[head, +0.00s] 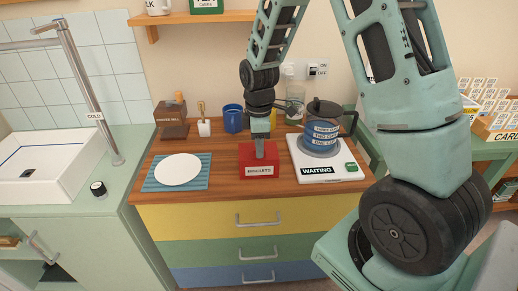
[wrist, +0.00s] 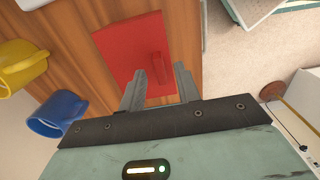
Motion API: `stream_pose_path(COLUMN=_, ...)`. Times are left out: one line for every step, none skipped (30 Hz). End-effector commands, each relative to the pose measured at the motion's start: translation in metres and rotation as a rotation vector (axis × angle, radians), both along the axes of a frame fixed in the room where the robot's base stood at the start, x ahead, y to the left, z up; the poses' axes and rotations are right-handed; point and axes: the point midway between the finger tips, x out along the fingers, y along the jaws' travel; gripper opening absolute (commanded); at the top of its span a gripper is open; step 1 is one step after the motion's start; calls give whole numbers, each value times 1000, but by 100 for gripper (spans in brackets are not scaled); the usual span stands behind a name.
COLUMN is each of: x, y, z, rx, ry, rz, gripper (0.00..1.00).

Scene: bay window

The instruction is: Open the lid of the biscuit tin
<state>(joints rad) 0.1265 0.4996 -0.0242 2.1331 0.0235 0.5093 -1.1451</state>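The red biscuit tin (head: 259,171), labelled "BISCUITS", stands on the wooden counter between the plate and the coffee maker. In the wrist view its flat red lid (wrist: 122,48) looks shut, with a raised red grip bar (wrist: 158,68) near one edge. My gripper (head: 260,152) points straight down over the tin. In the wrist view my gripper (wrist: 159,72) is open, with one finger on each side of the grip bar and visible gaps. Whether the fingertips touch the lid cannot be told.
A coffee maker (head: 322,138) on a white base marked "WAITING" stands close on the right. A white plate (head: 178,169) on a blue mat lies left. A blue mug (head: 233,118) stands behind; a yellow mug (wrist: 20,65) shows in the wrist view. Drawers (head: 210,217) are below.

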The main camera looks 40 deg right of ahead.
Motion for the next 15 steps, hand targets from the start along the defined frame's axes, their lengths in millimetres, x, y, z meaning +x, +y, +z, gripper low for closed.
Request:
stream_pose_path(x=0, y=0, z=-6, rx=0, ry=1, rz=0, gripper=33)
stream_pose_path(x=0, y=0, z=-7, rx=0, ry=0, rz=0, gripper=33)
stream_pose_path(x=0, y=0, z=-9, rx=0, ry=0, rz=0, gripper=33)
stream_pose_path(x=0, y=0, z=-11, rx=0, ry=0, rz=0, gripper=33)
stream_pose_path(x=0, y=0, z=-12, rx=0, ry=0, rz=0, gripper=33)
stream_pose_path(x=0, y=0, z=-12, rx=0, ry=0, rz=0, gripper=33)
stream_pose_path(x=0, y=0, z=-13, rx=0, ry=0, rz=0, gripper=33)
stream_pose_path(x=0, y=0, z=-13, rx=0, ry=0, rz=0, gripper=33)
stream_pose_path(x=0, y=0, z=-13, rx=0, ry=0, rz=0, gripper=33)
stream_pose_path(x=0, y=0, z=-13, rx=-1, ry=-1, rz=0, gripper=33)
stream_pose_path(x=0, y=0, z=-13, rx=-1, ry=-1, rz=0, gripper=33)
stream_pose_path(x=0, y=0, z=-13, rx=-1, ry=-1, rz=0, gripper=33)
stream_pose_path(x=0, y=0, z=-13, rx=-1, ry=-1, rz=0, gripper=33)
stream_pose_path(x=0, y=0, z=-13, rx=-1, ry=-1, rz=0, gripper=27)
stream_pose_path(x=0, y=0, z=-13, rx=-1, ry=-1, rz=0, gripper=16)
